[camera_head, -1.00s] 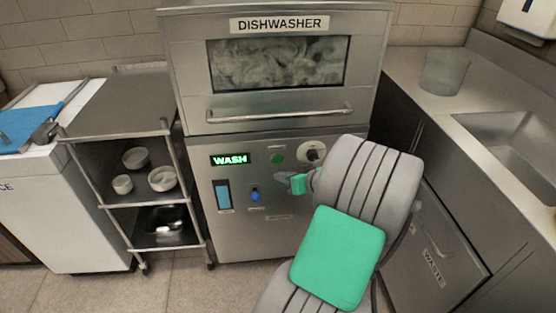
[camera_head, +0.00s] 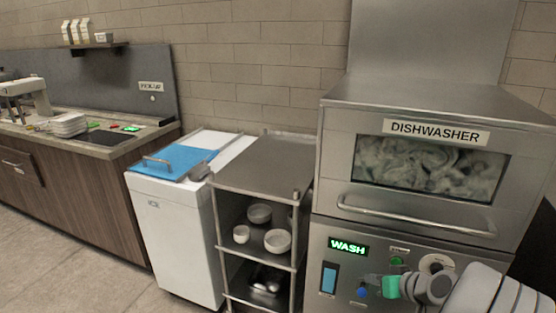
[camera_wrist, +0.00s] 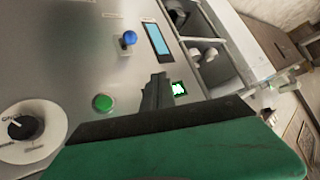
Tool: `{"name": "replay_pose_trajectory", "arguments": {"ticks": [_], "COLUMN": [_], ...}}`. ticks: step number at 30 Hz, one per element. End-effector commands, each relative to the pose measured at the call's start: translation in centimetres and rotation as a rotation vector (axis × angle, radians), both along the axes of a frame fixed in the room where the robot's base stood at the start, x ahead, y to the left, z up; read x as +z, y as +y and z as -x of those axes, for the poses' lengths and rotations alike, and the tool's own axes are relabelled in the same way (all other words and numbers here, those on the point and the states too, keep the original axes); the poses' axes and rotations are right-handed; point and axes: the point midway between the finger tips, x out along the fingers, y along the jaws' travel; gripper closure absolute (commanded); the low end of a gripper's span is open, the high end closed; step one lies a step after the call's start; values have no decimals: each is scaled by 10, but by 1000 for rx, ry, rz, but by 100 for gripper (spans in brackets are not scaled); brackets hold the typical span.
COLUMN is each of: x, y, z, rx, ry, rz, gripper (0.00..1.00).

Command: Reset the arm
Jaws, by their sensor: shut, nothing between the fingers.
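My gripper (camera_head: 372,281) is at the lower right of the head view, in front of the dishwasher's control panel. It is shut and holds nothing. In the wrist view my gripper's dark fingers (camera_wrist: 156,92) stand together in front of the panel; I cannot tell if they touch it. My arm with its green part reaches in from the lower right corner. The dishwasher (camera_head: 424,215) has its hood down and steam or suds behind its window. Its display (camera_head: 348,247) reads WASH in green.
The panel carries a green button (camera_wrist: 103,103), a blue knob (camera_wrist: 129,38) and a black dial (camera_wrist: 24,127). A steel rack (camera_head: 262,165) with bowls stands left of the dishwasher, then a white ice chest (camera_head: 172,235) with a blue lid. Open floor lies at the lower left.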

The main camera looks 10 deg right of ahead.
Motion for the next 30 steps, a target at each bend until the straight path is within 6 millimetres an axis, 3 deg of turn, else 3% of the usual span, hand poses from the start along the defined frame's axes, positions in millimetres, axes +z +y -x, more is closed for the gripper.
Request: {"name": "replay_pose_trajectory", "arguments": {"ticks": [1, 4, 6, 9, 12, 15, 18, 30], "x": [39, 79, 108, 152, 185, 202, 205, 202], "y": [37, 104, 144, 191, 220, 234, 237, 237], "z": [-9, -2, 12, 42, 75, 99, 109, 109], "rx": [64, 130, 147, 138, 104, 70, 49, 46], "ry": [72, 246, 349, 462, 531, 570, 585, 588], "rz": [20, 62, 99, 154, 191, 205, 208, 209], "gripper": [100, 100, 100, 100, 100, 100, 100, 100]}}
